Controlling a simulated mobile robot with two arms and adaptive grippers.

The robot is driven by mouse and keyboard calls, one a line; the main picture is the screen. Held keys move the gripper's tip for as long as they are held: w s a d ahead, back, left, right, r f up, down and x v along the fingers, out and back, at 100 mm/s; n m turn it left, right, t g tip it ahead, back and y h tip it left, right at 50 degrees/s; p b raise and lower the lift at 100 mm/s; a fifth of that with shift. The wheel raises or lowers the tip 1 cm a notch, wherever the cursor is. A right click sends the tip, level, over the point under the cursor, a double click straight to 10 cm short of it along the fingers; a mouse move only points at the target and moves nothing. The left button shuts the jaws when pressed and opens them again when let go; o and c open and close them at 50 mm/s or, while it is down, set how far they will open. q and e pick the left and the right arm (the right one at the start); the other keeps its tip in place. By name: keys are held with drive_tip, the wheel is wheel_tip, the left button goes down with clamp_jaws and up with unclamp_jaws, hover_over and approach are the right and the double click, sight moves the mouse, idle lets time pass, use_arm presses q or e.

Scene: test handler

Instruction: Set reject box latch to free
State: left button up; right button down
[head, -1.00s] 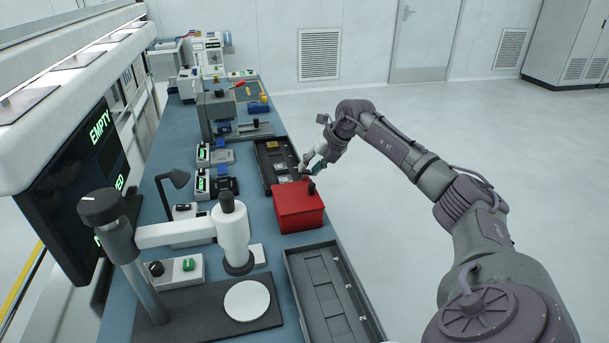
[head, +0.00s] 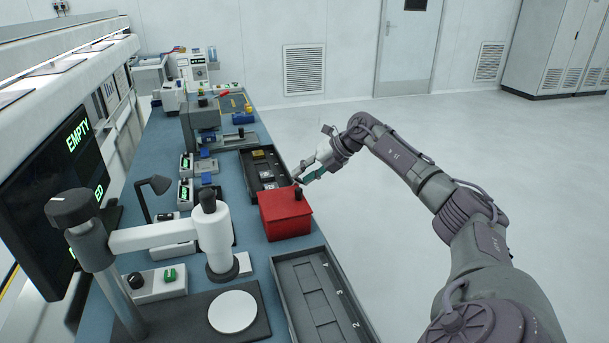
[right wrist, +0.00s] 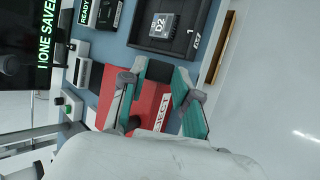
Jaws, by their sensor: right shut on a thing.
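The red reject box (head: 285,218) sits on the blue bench at its right edge. A dark latch knob (head: 298,193) stands up from its top at the far right. My right gripper (head: 298,181) reaches in from the right, with its fingertips at the knob. In the right wrist view the box (right wrist: 151,99) shows between the green-padded fingers, with part of its white REJECT label. The latch's setting cannot be read. My left gripper is not in view.
A dark tray with chips (head: 279,182) lies just behind the box, and an empty grey numbered tray (head: 301,262) in front. A white microscope (head: 213,240) stands at the left front. The floor right of the bench is clear.

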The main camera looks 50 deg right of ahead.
drive_tip(key=c, duration=0.8)
unclamp_jaws()
drive_tip(key=shift+c, duration=0.2)
drive_tip(key=v, duration=1.2)
drive_tip(key=shift+d, duration=0.1)
